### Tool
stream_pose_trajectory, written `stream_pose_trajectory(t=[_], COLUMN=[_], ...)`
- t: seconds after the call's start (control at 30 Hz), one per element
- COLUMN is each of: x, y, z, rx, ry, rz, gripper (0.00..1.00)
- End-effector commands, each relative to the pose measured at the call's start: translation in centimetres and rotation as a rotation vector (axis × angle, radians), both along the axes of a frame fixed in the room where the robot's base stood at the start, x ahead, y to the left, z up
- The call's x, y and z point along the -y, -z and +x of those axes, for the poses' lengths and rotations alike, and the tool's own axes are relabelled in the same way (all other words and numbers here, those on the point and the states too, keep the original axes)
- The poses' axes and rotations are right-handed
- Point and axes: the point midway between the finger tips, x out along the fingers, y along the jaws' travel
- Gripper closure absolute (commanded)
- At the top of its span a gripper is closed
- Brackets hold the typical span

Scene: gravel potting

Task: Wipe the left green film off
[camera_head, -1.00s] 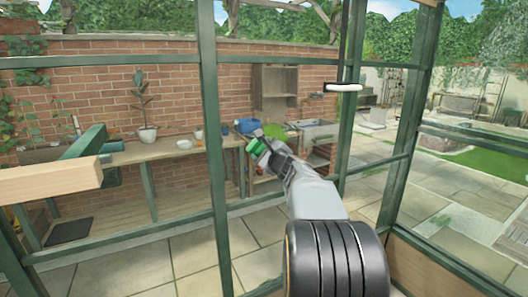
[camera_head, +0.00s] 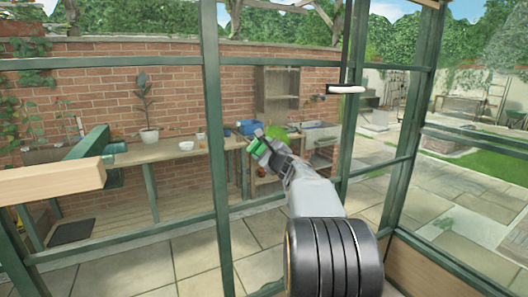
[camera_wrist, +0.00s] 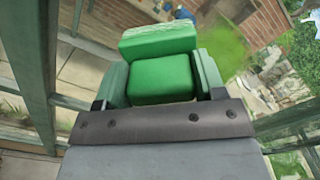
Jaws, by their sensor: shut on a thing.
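My gripper (camera_head: 257,146) is shut on a green block-shaped sponge (camera_wrist: 162,78), held between its jaws in the wrist view. In the head view the gripper reaches forward to the framed glazing, just right of a green upright. A bright green film patch (camera_head: 279,131) shows just beyond and right of the gripper tip, partly hidden by it. In the wrist view the film (camera_wrist: 224,48) is blurred and lies right of the sponge. I cannot tell whether the sponge touches the glass. A fainter green patch (camera_head: 442,225) shows at lower right in the head view.
Green uprights (camera_head: 215,150) and rails divide the glazing. A pale timber piece (camera_head: 50,182) juts in at left. Beyond stand a wooden bench (camera_head: 165,152), a potted plant (camera_head: 149,135) and a brick wall. A white-ended bar (camera_head: 347,89) hangs above right of the gripper.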

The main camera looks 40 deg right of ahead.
Motion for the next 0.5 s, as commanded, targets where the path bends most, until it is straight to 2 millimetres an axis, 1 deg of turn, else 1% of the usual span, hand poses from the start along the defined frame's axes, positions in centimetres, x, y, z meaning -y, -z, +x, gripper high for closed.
stream_pose_trajectory(t=[0.4,0.5], x=[3.1,3.4], y=[0.0,-0.1], z=[-0.6,-0.7], rx=[-0.001,0.001], ry=[0.002,0.001], rz=[0.001,0.001], gripper=[0.55,0.55])
